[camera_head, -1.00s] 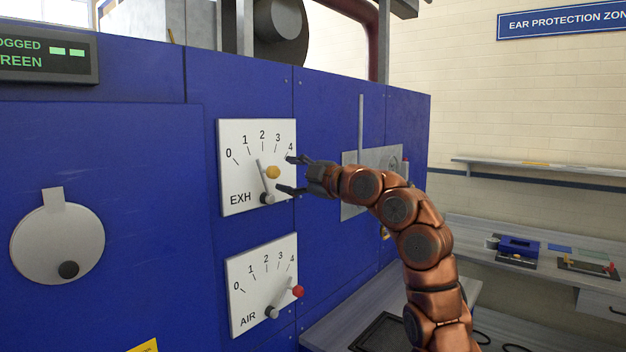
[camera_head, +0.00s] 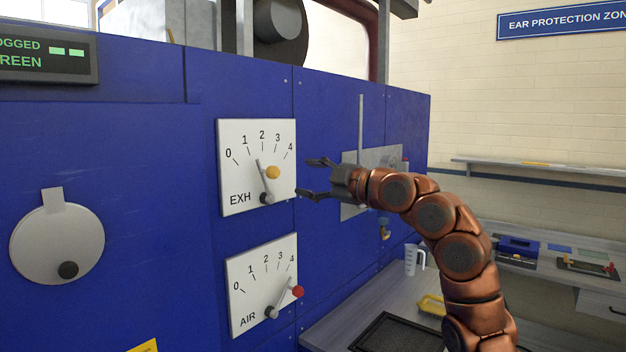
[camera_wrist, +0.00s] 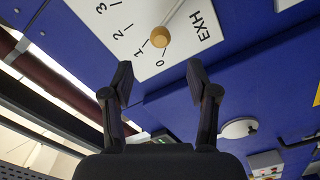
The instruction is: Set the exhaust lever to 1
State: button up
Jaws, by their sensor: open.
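The exhaust lever is a grey bar with a yellow knob (camera_head: 273,172) on the white EXH plate (camera_head: 232,183), marked 0 to 4. My gripper (camera_head: 312,178) is open and empty, to the right of the plate and apart from the knob. In the wrist view, the yellow knob (camera_wrist: 160,37) shows beyond and between my open fingers (camera_wrist: 158,85), with the bar's tip hidden behind it.
Below is a similar AIR plate (camera_head: 240,312) with a red-knobbed lever (camera_head: 298,291). A round grey disc (camera_head: 58,245) is on the blue panel at left. Right of my gripper is a grey plate with a vertical rod (camera_head: 361,125). A bench holds a measuring jug (camera_head: 414,260).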

jog(key=shift+s+d, duration=0.25)
jog(key=shift+d, duration=0.05)
